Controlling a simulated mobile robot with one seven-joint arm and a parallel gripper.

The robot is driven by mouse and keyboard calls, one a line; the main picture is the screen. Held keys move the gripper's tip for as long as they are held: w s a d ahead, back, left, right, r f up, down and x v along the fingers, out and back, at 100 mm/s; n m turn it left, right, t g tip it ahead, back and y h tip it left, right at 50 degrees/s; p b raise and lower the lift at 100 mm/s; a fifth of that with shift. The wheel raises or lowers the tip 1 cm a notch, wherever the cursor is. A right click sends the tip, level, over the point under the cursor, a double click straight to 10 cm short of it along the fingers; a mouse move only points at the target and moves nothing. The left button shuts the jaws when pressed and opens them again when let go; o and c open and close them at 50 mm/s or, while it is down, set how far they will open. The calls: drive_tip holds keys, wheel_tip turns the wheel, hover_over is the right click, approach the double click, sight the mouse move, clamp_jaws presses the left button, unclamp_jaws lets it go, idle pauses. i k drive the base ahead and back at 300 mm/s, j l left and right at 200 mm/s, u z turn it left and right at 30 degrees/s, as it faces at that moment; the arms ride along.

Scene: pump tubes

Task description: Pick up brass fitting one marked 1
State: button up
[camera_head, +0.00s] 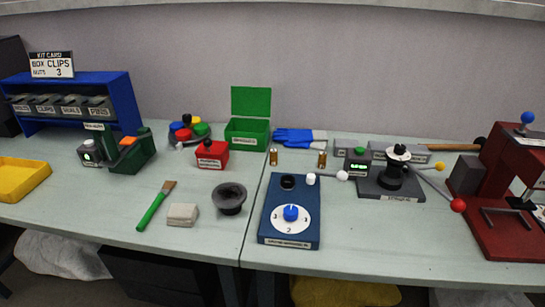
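Two small brass fittings stand upright near the back of the bench, just right of the seam between the table tops. The left brass fitting (273,157) is beside the green box and in front of the blue gloves. The right brass fitting (322,159) is a little to its right, left of a small device with a green display. Each seems to carry a pale marking, too small to read, so I cannot tell which is marked 1. My gripper is not in view.
A blue dial box (290,230) stands in front of the fittings. Blue gloves (298,138) lie behind them, and an open green box (248,130) stands to their left. A black-knobbed device (392,180) and red press (500,210) are right.

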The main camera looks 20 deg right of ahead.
sight(274, 159)
drive_tip(key=i+j+z, duration=0.1)
drive_tip(key=i+j, duration=0.15)
drive_tip(key=i, duration=0.2)
drive_tip(key=i+j+z, duration=0.1)
drive_tip(key=i+j, duration=0.15)
drive_tip(key=i, duration=0.25)
